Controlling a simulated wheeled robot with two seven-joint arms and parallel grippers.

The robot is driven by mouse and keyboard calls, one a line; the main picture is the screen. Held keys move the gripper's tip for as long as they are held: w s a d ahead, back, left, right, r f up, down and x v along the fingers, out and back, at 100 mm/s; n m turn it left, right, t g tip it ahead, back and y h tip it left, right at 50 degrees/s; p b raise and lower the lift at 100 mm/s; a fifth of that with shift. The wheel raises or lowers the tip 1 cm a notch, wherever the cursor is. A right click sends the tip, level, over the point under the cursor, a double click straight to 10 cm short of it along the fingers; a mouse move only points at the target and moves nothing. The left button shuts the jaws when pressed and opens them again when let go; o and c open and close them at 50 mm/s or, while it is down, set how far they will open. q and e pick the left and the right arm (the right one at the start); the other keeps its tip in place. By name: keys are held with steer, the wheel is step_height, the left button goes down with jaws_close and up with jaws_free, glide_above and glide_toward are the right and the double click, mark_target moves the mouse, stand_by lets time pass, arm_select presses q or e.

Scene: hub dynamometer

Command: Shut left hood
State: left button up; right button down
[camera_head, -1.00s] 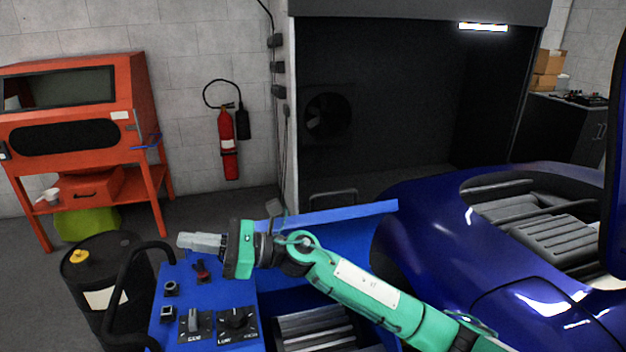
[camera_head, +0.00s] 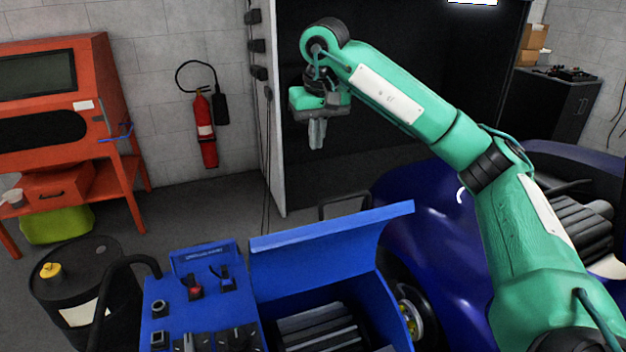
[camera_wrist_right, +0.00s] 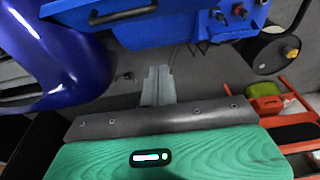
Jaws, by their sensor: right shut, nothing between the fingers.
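The blue hood (camera_head: 330,240) of the dynamometer stands raised, tilted up behind the dark rollers (camera_head: 318,325), which lie uncovered. In the right wrist view the hood (camera_wrist_right: 75,35) shows at the top with a dark bar handle (camera_wrist_right: 125,14). My right gripper (camera_head: 317,135) is shut and empty. It points down, high above and behind the hood, apart from it. Its closed fingers (camera_wrist_right: 158,85) also show in the right wrist view. My left gripper is not in view.
A blue control panel (camera_head: 180,290) with switches and a red knob stands left of the rollers. A dark blue car (camera_head: 440,215) is on the right. A black drum (camera_head: 85,270), a fire extinguisher (camera_head: 205,130) and an orange cabinet (camera_head: 60,110) are at the left.

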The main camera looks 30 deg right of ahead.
arm_select(q)
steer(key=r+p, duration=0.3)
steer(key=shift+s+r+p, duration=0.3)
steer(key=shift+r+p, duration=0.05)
steer(key=shift+p, duration=0.05)
arm_select(e)
step_height(320, 180, down, 11)
steer(key=s, duration=0.2)
steer(key=shift+s+a+f, duration=0.1)
